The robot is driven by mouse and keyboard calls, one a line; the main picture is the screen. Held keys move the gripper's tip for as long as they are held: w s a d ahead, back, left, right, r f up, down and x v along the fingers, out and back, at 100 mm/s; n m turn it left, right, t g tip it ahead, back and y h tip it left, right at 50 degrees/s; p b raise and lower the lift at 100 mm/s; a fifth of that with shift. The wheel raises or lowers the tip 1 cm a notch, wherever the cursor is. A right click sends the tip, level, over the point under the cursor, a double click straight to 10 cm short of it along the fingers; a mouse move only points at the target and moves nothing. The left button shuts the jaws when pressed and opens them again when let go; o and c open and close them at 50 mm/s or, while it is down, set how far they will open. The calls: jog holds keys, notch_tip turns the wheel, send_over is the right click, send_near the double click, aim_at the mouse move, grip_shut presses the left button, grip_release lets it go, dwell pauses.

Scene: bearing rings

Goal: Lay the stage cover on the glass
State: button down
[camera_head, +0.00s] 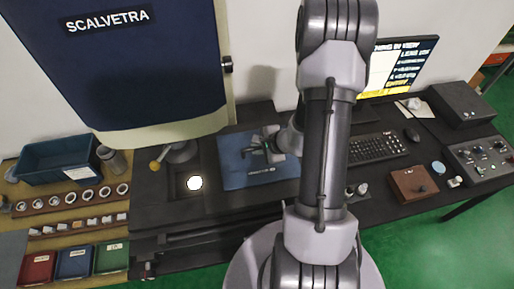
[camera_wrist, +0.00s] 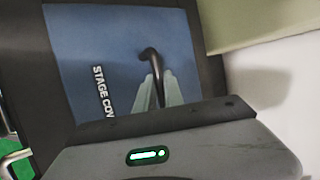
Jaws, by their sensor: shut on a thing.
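The stage cover (camera_head: 240,173) is a flat blue panel with lettering along its front edge. It lies flat to the right of the glass (camera_head: 195,183), a bright white lit disc in the dark bench top. I cannot tell whether the cover touches the bench. My gripper (camera_head: 268,150) is over the cover's back right part. In the wrist view my gripper (camera_wrist: 157,92) is shut on the dark bent handle (camera_wrist: 151,56) of the stage cover (camera_wrist: 95,45). The fingers hide part of the handle. The glass is out of the wrist view.
A large dark blue housing (camera_head: 130,60) marked SCALVETRA hangs above the glass. Trays of rings (camera_head: 72,199) and a teal bin (camera_head: 58,160) are at left. A keyboard (camera_head: 375,148) and a control box (camera_head: 480,158) are at right.

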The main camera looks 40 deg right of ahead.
jog(key=c, duration=1.5)
grip_release()
jog(key=shift+o, duration=0.2)
jog(key=a+p+v, duration=0.1)
jog(key=p+v, duration=0.1)
jog(key=v, duration=1)
jog(key=shift+d, duration=0.45)
